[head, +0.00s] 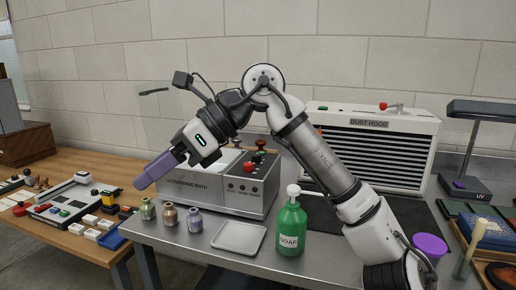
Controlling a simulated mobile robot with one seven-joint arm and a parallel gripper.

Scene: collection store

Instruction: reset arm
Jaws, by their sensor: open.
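My gripper (146,182) is at the end of my raised, bent arm in the head view. Its purple-grey fingers point down and to the left. They are seen from the side, and no object shows in them. The gripper is open and in the air, in front of and left of the ultrasonic bath (262,203), apart from the table below. My forearm and wrist hide part of the bath's top.
Several small jars (195,219), a grey tray (224,249) and a green soap bottle (291,230) stand on the metal table. A dust hood (424,152), UV lamp (483,108) and purple cup (430,245) are at right. A wooden table (72,168) with small items is at left.

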